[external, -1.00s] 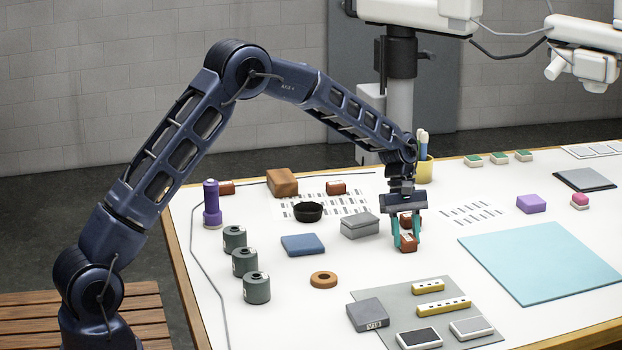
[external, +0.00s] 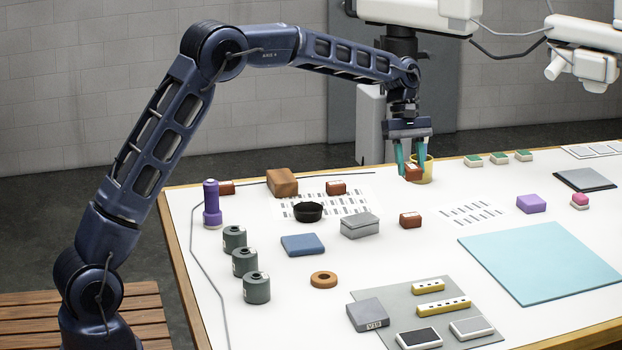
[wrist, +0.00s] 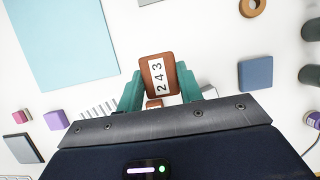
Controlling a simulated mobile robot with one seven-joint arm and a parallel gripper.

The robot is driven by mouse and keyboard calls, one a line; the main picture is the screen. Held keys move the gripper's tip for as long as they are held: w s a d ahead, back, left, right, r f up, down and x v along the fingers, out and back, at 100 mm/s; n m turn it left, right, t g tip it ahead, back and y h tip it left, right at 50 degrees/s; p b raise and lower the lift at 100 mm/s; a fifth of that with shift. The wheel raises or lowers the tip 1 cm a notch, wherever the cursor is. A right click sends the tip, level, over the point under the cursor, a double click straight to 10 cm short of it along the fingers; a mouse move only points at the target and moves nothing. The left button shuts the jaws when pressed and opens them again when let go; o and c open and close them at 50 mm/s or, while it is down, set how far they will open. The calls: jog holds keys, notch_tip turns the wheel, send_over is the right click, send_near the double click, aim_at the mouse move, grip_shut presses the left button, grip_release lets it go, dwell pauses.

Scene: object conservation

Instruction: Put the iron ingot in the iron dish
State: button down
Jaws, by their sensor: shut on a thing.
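My gripper (external: 408,172) is shut on a small rust-brown block (external: 413,174) and holds it above the table. In the wrist view the held block (wrist: 171,64) sits between the teal fingers and bears a white label reading 243. A similar brown block (external: 410,220) stands on the table below the gripper; others stand at the back left (external: 336,188) and far left (external: 226,188). A round black dish (external: 308,213) stands left of the gripper, with dark contents. The pictures do not clearly settle which block is iron.
A grey box (external: 360,230) and a larger brown block (external: 282,183) stand near the dish. Left are a purple bottle (external: 211,205) and several grey canisters (external: 244,263). A yellow cup (external: 426,172) is just behind the gripper.

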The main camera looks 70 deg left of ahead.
jog(key=shift+r, duration=0.45)
jog(key=s+a+r, duration=0.2)
jog(key=s+a, duration=0.7)
jog(key=a, duration=0.3)
jog(key=s+a+r, duration=0.3)
jog(key=s+a, duration=0.6)
jog(key=a, duration=0.3)
notch_tip(320, 180, down, 20)
jog(key=shift+r, duration=0.1)
jog(key=shift+f, duration=0.65)
jog(key=c, duration=0.9)
grip_release()
